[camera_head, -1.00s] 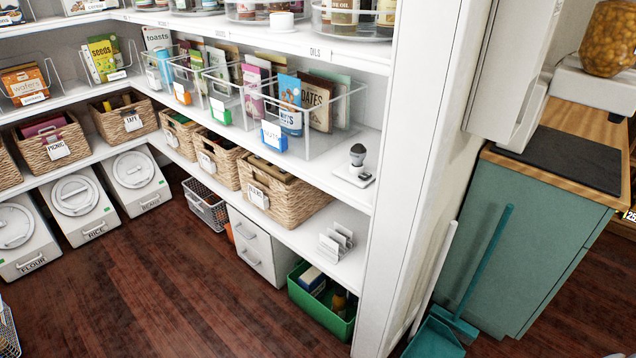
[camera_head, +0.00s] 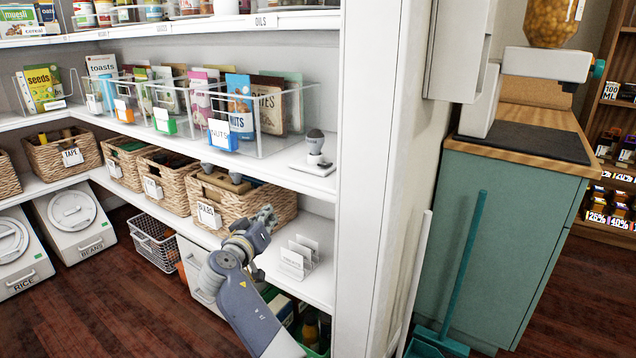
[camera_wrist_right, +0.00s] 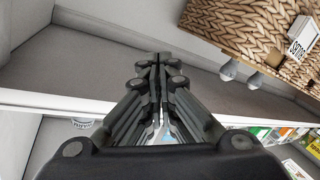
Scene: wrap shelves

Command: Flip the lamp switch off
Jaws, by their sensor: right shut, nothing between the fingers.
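A small lamp-like piece (camera_head: 315,148) with a rounded grey top and dark collar stands on a white base plate (camera_head: 313,167), near the right end of the middle shelf. No lit glow shows on it, and a switch is too small to make out. My right gripper (camera_head: 267,214) is below that shelf, in front of the basket with the bulbs label, apart from the lamp-like piece. In the right wrist view the gripper (camera_wrist_right: 153,60) is shut and empty. My left gripper is not in view.
The wicker basket (camera_head: 240,204) stands close to my right gripper; it also shows in the right wrist view (camera_wrist_right: 245,30), with two bulb-like tips beside it. A white rack (camera_head: 299,258) stands on the lower shelf. The shelf's end post (camera_head: 365,200) is at the right.

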